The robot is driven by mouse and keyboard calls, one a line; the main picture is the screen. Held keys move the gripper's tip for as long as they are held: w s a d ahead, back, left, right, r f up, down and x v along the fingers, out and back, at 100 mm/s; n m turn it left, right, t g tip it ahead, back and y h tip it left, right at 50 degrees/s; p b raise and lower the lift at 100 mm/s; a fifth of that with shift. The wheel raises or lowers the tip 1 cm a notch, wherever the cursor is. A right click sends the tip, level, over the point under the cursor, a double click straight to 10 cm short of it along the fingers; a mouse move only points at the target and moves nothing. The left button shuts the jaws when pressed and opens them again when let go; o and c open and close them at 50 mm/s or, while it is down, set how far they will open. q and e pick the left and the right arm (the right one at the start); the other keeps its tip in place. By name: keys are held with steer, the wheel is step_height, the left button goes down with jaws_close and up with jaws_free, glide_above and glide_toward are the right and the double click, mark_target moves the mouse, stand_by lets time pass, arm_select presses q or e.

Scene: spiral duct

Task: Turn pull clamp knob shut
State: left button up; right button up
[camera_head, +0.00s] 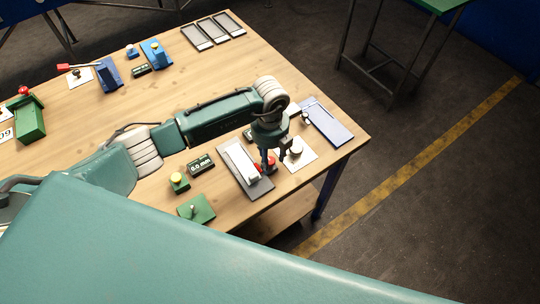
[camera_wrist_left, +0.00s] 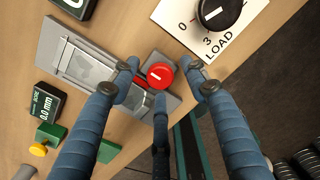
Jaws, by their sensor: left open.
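The red clamp knob (camera_wrist_left: 161,75) has a white line on its face and sits at the end of a grey clamp plate (camera_wrist_left: 66,45) in the left wrist view. In the head view the clamp (camera_head: 236,165) lies near the table's right front edge, with the knob partly hidden by the gripper. My left gripper (camera_head: 268,160) comes down over the knob. In the wrist view the left gripper (camera_wrist_left: 160,79) is open, its fingers spread around the knob. I cannot tell whether any fingertip touches it. My right gripper is not in view.
A white LOAD dial plate (camera_wrist_left: 217,47) with a black knob stands close beside the clamp. A small dark 0.0 mm display (camera_head: 201,164), a green block with a yellow button (camera_head: 179,182) and a blue tray (camera_head: 327,122) are nearby. Bare wood is free at the table's middle.

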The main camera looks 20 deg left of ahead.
mark_target(270, 160)
arm_select(q)
jaws_close()
steer(key=shift+f+m+b, duration=0.2)
steer(key=shift+m+b, duration=0.7)
steer(key=shift+b, duration=0.25)
steer(key=m+b, duration=1.4)
steer(key=b, duration=0.2)
steer(key=shift+b, duration=0.35)
steer(key=shift+r+m+b, duration=0.2)
steer(key=shift+m+b, duration=0.9)
jaws_free()
step_height(270, 160, up, 12)
